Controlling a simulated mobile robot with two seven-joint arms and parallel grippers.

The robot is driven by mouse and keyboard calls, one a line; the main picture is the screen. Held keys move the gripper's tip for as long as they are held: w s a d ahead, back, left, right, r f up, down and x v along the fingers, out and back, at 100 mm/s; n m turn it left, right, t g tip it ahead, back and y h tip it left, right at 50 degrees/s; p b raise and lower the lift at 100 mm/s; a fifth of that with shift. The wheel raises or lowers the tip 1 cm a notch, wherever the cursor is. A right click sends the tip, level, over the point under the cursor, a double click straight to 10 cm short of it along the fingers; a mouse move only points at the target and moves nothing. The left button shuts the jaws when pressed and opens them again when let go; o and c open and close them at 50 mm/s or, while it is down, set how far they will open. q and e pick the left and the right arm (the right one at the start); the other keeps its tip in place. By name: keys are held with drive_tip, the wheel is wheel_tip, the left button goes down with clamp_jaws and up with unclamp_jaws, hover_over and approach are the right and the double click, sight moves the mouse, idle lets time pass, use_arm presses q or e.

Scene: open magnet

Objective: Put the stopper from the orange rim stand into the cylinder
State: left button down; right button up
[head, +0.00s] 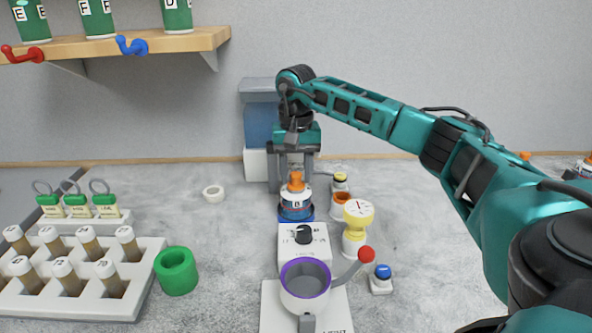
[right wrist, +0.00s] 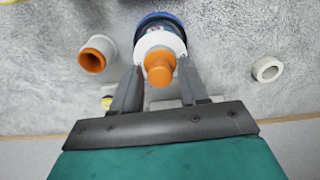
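The orange stopper (head: 295,181) sits upright in the top of a white-topped cylinder labelled B (head: 296,205), which stands on a blue base. In the right wrist view the orange stopper (right wrist: 160,66) shows in the cylinder's white rim. My right gripper (head: 294,168) points down above it. Its fingers in the right wrist view (right wrist: 160,82) are spread on either side of the stopper, with gaps visible. The orange rim stand (head: 342,197) is to the right of the cylinder; its opening looks empty in the right wrist view (right wrist: 95,56). My left gripper is out of view.
A white device with a dial (head: 304,240) and a purple-rimmed cup (head: 305,280) stand in front. A yellow-topped stand (head: 357,222) is close on the right. A white ring (head: 213,193), green cup (head: 176,271) and vial rack (head: 75,275) lie left.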

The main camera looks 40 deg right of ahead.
sight(296, 174)
drive_tip(key=shift+o, duration=0.2)
wheel_tip(296, 174, up, 12)
drive_tip(key=shift+r+p, duration=0.2)
drive_tip(key=shift+p, duration=0.1)
idle(0.7)
